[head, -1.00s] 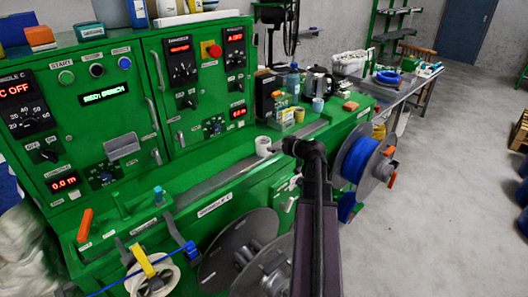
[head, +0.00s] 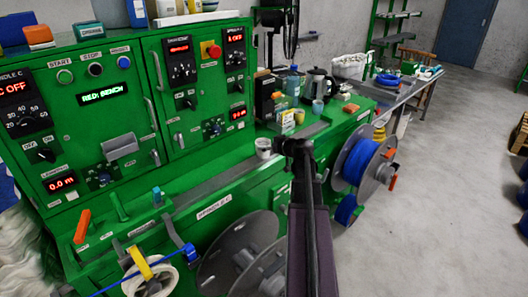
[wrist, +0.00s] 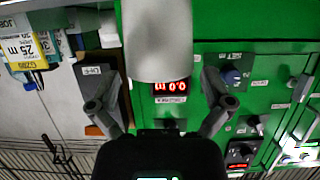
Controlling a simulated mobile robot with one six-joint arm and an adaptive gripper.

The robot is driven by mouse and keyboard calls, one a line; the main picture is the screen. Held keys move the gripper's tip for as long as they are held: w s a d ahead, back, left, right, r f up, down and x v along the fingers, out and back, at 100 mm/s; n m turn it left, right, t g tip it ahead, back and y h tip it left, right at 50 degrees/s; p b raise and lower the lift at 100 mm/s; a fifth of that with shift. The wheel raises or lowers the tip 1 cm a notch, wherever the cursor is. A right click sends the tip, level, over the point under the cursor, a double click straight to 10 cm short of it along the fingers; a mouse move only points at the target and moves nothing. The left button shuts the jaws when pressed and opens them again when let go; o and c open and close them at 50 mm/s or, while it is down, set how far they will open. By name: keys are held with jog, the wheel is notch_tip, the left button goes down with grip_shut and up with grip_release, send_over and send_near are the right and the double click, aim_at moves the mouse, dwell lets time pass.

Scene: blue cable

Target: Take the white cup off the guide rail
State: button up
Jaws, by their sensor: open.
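The white cup (head: 263,148) stands upright on the grey guide rail (head: 215,182) along the front of the green machine. In the wrist view the cup (wrist: 156,42) shows as a large pale shape at the top centre. My gripper (wrist: 160,82) is open, with one finger on each side of the picture and the cup beyond and between the fingertips. I see no finger touching it. In the head view my dark arm end is just right of the cup, and the fingers cannot be made out there.
The green control panel (head: 140,80) rises behind the rail. A yellow cup (head: 299,116), a blue cup (head: 318,106) and a kettle (head: 319,84) stand on the bench beyond the cup. A blue cable reel (head: 360,161) is to the right of my arm. Grey reels sit below the rail.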

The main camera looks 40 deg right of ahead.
jog(key=shift+b+x, duration=0.35)
jog(key=shift+x, duration=1.05)
jog(key=c, duration=0.9)
